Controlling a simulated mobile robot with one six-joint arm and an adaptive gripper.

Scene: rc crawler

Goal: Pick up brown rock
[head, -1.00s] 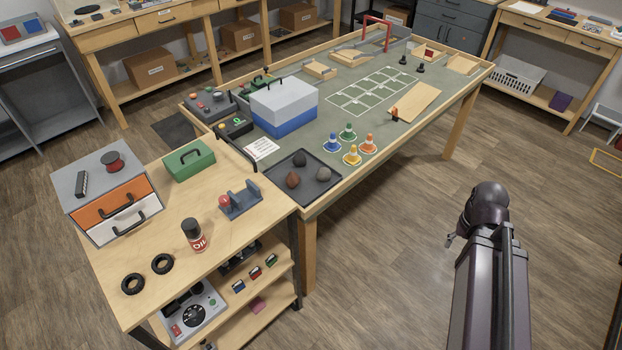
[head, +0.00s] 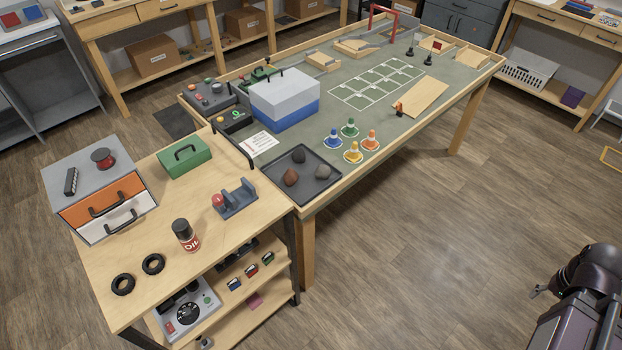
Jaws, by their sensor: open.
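The brown rock (head: 291,177) is reddish brown and lies in a dark square tray (head: 304,200) at the near corner of the large table. A black rock (head: 299,156) and a grey rock (head: 322,171) lie in the same tray, apart from it. My gripper (head: 538,291) shows only in small part at the lower right, beyond the end of my dark arm. It is open, over the floor and well to the right of the tray. No rock shows at it.
Several coloured cones (head: 354,151) stand right of the tray. A blue and grey box (head: 285,103) stands behind it. A wooden cart (head: 140,222) with an oil can (head: 186,236) adjoins the table at the left. The wooden floor (head: 440,240) right of the table is clear.

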